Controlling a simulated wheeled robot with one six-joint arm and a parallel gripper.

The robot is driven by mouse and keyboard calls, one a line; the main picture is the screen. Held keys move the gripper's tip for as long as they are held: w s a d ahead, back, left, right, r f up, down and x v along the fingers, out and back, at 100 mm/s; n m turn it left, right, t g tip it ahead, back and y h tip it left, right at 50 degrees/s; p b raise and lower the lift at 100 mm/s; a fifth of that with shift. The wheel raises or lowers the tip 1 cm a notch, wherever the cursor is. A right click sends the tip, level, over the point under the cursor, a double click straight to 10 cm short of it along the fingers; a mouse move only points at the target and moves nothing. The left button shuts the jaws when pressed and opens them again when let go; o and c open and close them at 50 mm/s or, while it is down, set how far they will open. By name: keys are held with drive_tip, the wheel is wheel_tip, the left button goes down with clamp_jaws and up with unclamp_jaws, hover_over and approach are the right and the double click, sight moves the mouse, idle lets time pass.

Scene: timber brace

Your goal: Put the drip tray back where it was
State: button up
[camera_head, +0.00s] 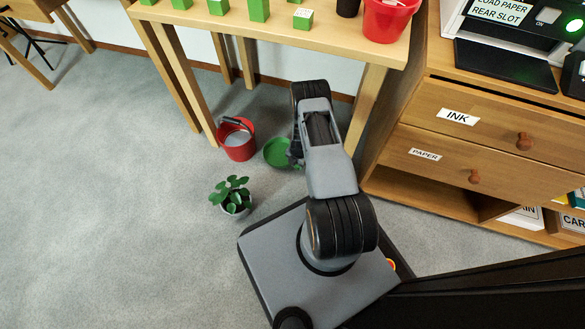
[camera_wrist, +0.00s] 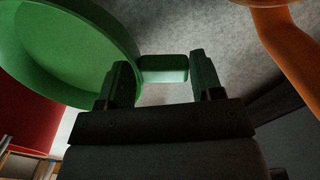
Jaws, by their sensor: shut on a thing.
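The drip tray is a green round shallow dish with a short handle tab. It shows in the head view (camera_head: 279,153) beneath the table, just left of my arm, and fills the upper left of the wrist view (camera_wrist: 110,35). My gripper (camera_wrist: 163,70) has its two fingers either side of the tray's handle (camera_wrist: 165,68) and is shut on it. In the head view my gripper (camera_head: 294,154) is mostly hidden by my arm. I cannot tell whether the tray touches the floor.
A red bucket (camera_head: 239,144) stands left of the tray. A potted plant (camera_head: 232,194) stands on the carpet nearer me. The wooden table (camera_head: 185,95) holds green blocks and a red pot (camera_head: 388,20). A drawer cabinet (camera_head: 455,135) is at right. Carpet at left is clear.

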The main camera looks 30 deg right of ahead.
drive_tip(key=shift+f+b, duration=1.4)
drive_tip(key=shift+f, duration=1.65)
drive_tip(key=shift+r, duration=0.1)
drive_tip(key=o, duration=1.2)
drive_tip(key=shift+c, duration=0.2)
